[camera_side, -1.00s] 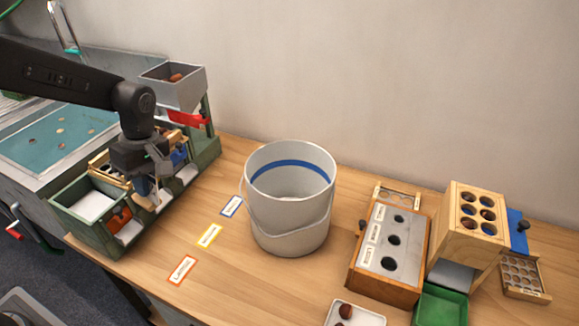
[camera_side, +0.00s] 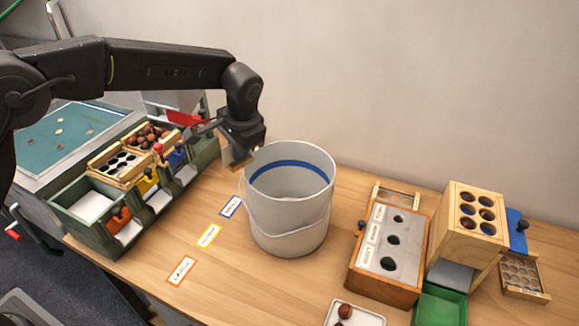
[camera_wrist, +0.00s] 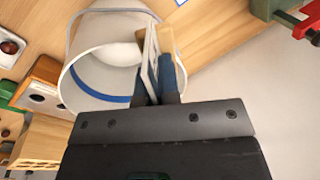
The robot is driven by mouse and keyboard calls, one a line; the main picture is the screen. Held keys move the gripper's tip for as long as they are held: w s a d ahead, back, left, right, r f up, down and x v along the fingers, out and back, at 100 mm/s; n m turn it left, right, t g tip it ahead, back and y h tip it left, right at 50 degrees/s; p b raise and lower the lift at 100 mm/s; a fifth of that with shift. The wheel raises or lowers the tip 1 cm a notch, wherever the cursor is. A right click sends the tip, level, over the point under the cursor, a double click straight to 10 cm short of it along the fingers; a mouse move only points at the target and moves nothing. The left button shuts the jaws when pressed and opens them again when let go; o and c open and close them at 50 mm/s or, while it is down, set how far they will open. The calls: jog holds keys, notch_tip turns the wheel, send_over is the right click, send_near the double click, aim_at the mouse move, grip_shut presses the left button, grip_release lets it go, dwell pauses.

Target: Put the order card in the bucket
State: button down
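My gripper (camera_side: 240,145) is shut on the order card (camera_side: 236,158), a thin white and tan piece, and holds it up at the left rim of the bucket. In the wrist view the order card (camera_wrist: 151,50) stands nearly edge-on between the blue fingertips of my gripper (camera_wrist: 160,80). The white bucket (camera_side: 290,215) has a blue band inside and a wire handle, and stands on the wooden table. It also shows in the wrist view (camera_wrist: 100,35), just beside and partly behind the card. What lies on the bucket's floor is hard to make out.
A green sorter (camera_side: 100,235) with bins of chestnuts stands on the left. Blue, yellow and orange labels (camera_side: 208,236) lie left of the bucket. A wooden box with holes (camera_side: 360,280), a wooden dispenser (camera_side: 455,235) and a white tray (camera_side: 338,322) are on the right.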

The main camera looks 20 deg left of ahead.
jog(key=w+d+m+t+h, duration=0.25)
jog(key=w+d+m, duration=0.35)
jog(key=d+m, duration=0.65)
jog(key=shift+m+g, duration=0.35)
jog(key=shift+m, duration=0.1)
jog(key=f, duration=0.7)
jog(key=a+f, duration=0.1)
jog(key=f, duration=1.5)
jog(key=shift+s+a+f, duration=0.15)
jog(key=shift+s+f, duration=0.1)
jog(key=shift+s, duration=0.05)
jog(key=shift+f, duration=0.1)
jog(key=c, duration=1.4)
grip_release()
jog(key=shift+o, duration=0.2)
jog(key=w+v, duration=0.2)
jog(key=v, duration=0.8)
jog(key=shift+r, duration=0.25)
jog(key=shift+s+a+r, duration=0.1)
jog(key=shift+s, duration=0.05)
